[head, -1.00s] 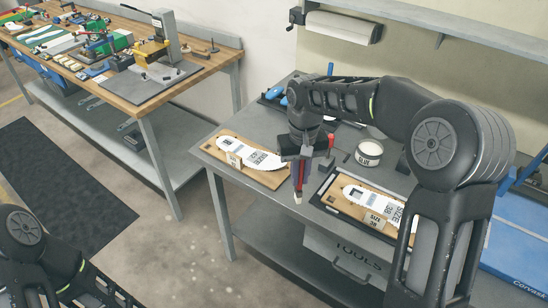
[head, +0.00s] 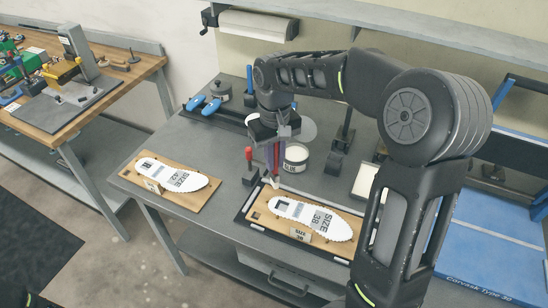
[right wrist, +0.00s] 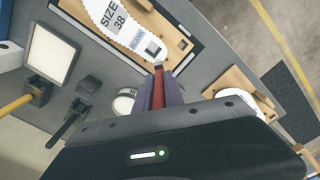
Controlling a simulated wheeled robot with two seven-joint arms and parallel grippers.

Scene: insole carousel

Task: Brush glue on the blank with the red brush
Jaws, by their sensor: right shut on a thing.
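My right gripper (head: 276,152) is shut on the red brush (right wrist: 158,88), which points down with its pale tip lowest. In the head view the tip is near the left end of the white SIZE 38 blank (head: 320,218), toward its far side. In the right wrist view the tip is close to the blank's end with the dark square; whether it touches anything I cannot tell. This blank lies on a wooden board (head: 258,220). A second white blank, SIZE 42 (head: 185,179), lies on another board to the left. The glue pot (head: 297,157) stands behind the brush. My left gripper is out of view.
A red-handled tool (head: 249,157) stands left of my gripper. Blue-handled tools (head: 205,105) lie at the back left. Dark stands and a pale, dark-rimmed plate (head: 367,181) are to the right. Grey tabletop is bare between the two boards.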

